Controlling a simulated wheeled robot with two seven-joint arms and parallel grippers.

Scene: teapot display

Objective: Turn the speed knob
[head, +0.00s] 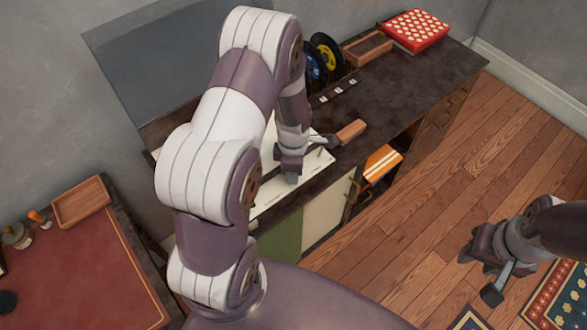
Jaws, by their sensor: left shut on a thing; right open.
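A cream panel (262,206) lies on the dark counter, mostly behind my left arm. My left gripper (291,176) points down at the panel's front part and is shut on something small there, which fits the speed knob. The knob itself is hidden by the fingers, so its angle cannot be seen. My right gripper (480,277) is open and empty, out over the floor at the lower right, well away from the panel.
A wooden block-shaped piece (351,131) sits close right of my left gripper. Blue and yellow discs (324,54), a wooden box (367,48) and a red patterned box (416,29) stand farther back. A red-topped table (75,262) is at left.

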